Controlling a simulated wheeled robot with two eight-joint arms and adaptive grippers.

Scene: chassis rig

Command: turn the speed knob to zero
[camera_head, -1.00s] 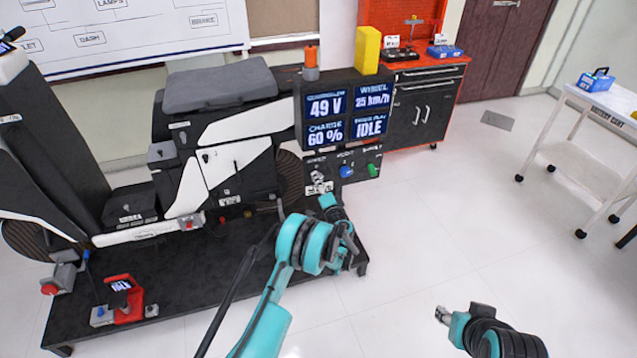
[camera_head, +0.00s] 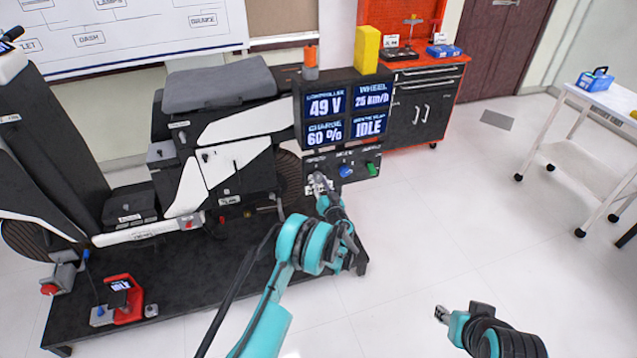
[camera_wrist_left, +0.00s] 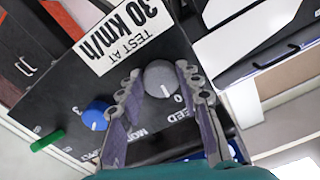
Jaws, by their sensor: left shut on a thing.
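The speed knob (camera_wrist_left: 160,80) is a round grey dial on the black panel (camera_head: 357,157). In the left wrist view its white pointer line lies close to the printed 0. My left gripper (camera_wrist_left: 152,86) has its two fingers on either side of the knob and is shut on it. In the head view the left gripper (camera_head: 318,185) is at the panel's left end and mostly hides the knob. The wheel screen (camera_head: 373,98) reads 25 km/h. My right gripper (camera_head: 441,315) is low on the right, away from the panel; its jaw state is unclear.
A blue knob (camera_wrist_left: 95,116) and a green switch (camera_wrist_left: 47,140) sit beside the grey knob on the panel. The scooter (camera_head: 230,170) stands left on a black platform (camera_head: 215,275).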

